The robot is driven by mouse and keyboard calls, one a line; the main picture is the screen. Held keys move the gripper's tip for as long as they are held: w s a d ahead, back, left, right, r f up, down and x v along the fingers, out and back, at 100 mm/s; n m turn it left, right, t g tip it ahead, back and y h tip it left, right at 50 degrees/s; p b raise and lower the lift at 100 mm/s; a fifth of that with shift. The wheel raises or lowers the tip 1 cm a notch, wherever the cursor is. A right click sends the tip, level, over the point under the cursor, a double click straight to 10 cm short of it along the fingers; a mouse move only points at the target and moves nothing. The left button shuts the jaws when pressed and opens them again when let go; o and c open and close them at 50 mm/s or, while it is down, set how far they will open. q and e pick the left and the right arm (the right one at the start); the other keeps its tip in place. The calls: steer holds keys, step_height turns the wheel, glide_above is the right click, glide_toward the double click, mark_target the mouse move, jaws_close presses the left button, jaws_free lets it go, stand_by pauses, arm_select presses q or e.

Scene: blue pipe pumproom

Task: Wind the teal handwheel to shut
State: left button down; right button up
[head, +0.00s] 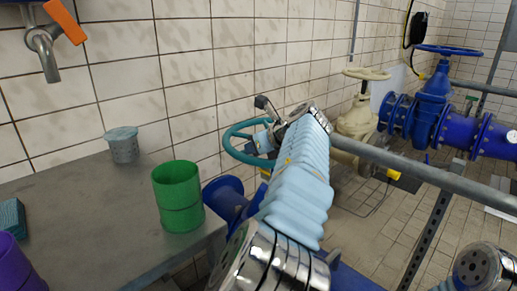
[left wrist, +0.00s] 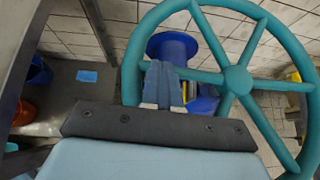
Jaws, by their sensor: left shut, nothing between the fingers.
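The teal handwheel (head: 229,143) is in the middle of the head view, partly hidden behind my left arm. In the left wrist view the handwheel (left wrist: 237,80) fills the right side, with its hub, several spokes and much of its rim showing. My left gripper (head: 264,141) is at the wheel in the head view. In the left wrist view its blue fingers (left wrist: 164,85) are together and empty, inside the rim's left side and overlapping a spoke. I cannot tell whether they touch it. My right gripper is not in view; part of my right arm shows at lower right.
A grey bench (head: 85,220) at left holds a green container (head: 178,196) and a grey cup (head: 123,145). A grey rail (head: 425,170) runs across the right. Behind it stand a cream valve (head: 357,120) and a blue valve (head: 430,105). The tiled wall is behind.

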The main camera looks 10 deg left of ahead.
mark_target(235, 135)
arm_select(q)
steer(key=shift+w+a+m+t+h, duration=0.15)
steer(key=shift+w+a+m, duration=0.1)
steer(key=shift+a, duration=0.3)
steer(key=shift+w+a+m+t+h, duration=0.15)
steer(key=shift+a+m, duration=0.1)
steer(key=shift+a, duration=0.25)
steer(key=shift+w+a+m+t+h+p, duration=0.15)
steer(key=shift+w+a+m+t+h, duration=0.7)
steer(key=shift+w+a+m+h, duration=0.55)
steer(key=shift+w+a+m+t+h+p, duration=0.15)
steer(key=shift+w+a+m+t+h, duration=0.9)
steer(key=shift+m, duration=0.65)
steer(key=shift+w+d+f+g, duration=0.1)
steer(key=shift+g, duration=0.2)
